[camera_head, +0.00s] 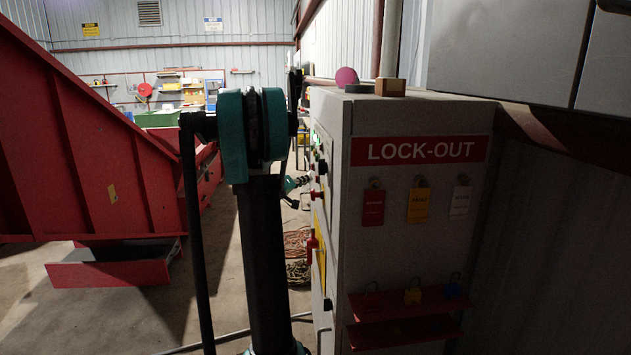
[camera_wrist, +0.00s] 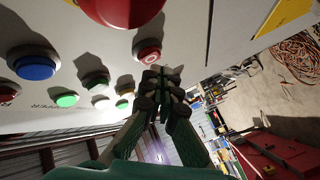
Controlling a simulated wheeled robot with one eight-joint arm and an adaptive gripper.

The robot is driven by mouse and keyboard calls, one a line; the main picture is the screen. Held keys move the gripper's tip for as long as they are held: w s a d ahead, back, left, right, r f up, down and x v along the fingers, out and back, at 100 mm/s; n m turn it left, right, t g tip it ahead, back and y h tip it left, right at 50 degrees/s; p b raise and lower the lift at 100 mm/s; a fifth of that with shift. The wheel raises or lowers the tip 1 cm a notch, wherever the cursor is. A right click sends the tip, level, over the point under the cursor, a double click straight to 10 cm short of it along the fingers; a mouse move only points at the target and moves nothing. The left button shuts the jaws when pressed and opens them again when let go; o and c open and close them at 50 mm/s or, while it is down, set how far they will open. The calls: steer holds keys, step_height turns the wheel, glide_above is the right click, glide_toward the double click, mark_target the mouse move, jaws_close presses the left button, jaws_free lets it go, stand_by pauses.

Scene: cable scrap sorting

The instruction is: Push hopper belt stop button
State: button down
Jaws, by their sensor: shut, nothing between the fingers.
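A grey control cabinet (camera_head: 345,230) stands right of my arm, its button panel seen almost edge-on in the head view. In the wrist view the panel (camera_wrist: 200,40) carries a small red button (camera_wrist: 149,51) with a white ring mark. My gripper (camera_wrist: 162,76) is shut and empty, its fingertips close beside that red button. I cannot tell whether they touch it. In the head view my gripper (camera_head: 294,184) is small and near the panel face. No readable label confirms which button is the hopper belt stop.
A large red mushroom button (camera_wrist: 122,8), a blue button (camera_wrist: 35,64) and several green ones, including one green button (camera_wrist: 67,99), share the panel. Lock-out tags (camera_head: 418,205) hang on the cabinet side. A red hopper structure (camera_head: 80,150) stands left. Cables (camera_head: 298,243) lie on the floor.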

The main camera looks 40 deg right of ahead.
steer(key=shift+s+d, duration=0.15)
steer(key=shift+d, duration=0.05)
steer(key=shift+s+d, duration=0.25)
steer(key=shift+d, duration=0.15)
stand_by(0.8)
steer(key=shift+w+a, duration=0.1)
steer(key=shift+a, duration=0.05)
steer(key=shift+w+a, duration=0.35)
steer(key=shift+a, duration=0.25)
stand_by(0.4)
steer(key=w+a, duration=0.1)
steer(key=a, duration=0.2)
steer(key=w+a, duration=0.1)
steer(key=shift+w+a, duration=0.15)
steer(key=shift+w, duration=0.2)
stand_by(0.7)
